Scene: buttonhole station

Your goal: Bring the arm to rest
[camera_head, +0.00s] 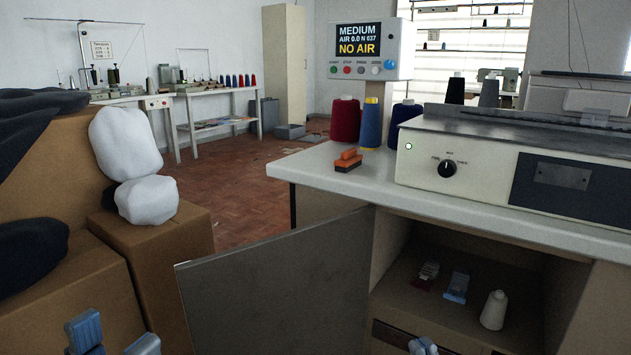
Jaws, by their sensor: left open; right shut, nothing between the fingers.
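My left gripper (114,338) shows at the bottom left edge, its two blue fingertips apart and nothing between them. It is in front of the brown boxes. My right gripper (423,346) shows only as blue fingertips at the bottom edge, close together and empty. It is in front of the open cabinet under the worktable. Both arms behind the fingertips are out of view.
A grey cabinet door (275,290) stands open between my grippers. The cabinet holds a white cone (493,310) and small packets. The worktable (330,180) carries a machine (480,165), thread cones and a control panel (361,50) reading "NO AIR". Cardboard boxes (165,270) fill the left.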

